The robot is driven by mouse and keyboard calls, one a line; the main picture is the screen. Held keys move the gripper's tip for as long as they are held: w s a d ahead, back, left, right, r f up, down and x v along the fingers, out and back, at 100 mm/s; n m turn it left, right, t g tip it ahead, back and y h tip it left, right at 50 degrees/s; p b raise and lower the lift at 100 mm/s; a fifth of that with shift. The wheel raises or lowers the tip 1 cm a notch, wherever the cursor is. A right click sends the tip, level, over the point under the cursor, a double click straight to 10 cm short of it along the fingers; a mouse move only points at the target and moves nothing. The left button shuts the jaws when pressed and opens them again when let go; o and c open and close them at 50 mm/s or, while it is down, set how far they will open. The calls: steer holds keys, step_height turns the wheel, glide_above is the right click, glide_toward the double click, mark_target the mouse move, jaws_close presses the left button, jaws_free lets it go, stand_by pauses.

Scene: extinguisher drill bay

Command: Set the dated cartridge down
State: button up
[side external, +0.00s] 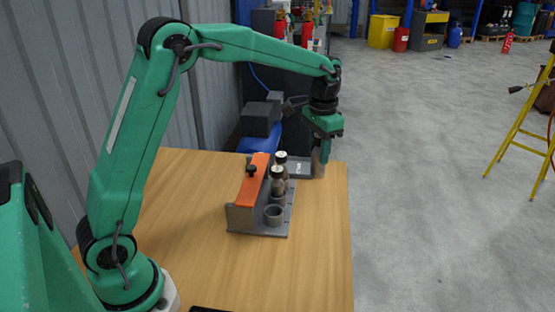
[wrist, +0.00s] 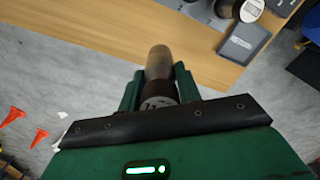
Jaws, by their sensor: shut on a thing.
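My gripper (side external: 321,150) is at the far right corner of the wooden table, pointing down.
A grey rack (side external: 242,218) with an orange top (side external: 256,172) stands mid-table. The table's right edge is close to my gripper.

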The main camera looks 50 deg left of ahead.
steer(key=w+a+f, duration=0.4)
steer(key=w+a, duration=0.1)
steer(key=a, duration=0.4)
steer(key=w+a+f, duration=0.5)
steer(key=a, duration=0.5)
steer(key=shift+w+a, duration=0.2)
steer(key=shift+w, duration=0.1)
steer(key=shift+f, duration=1.95)
steer(key=shift+f, duration=0.1)
steer(key=o, duration=1.2)
steer(key=shift+f, duration=0.1)
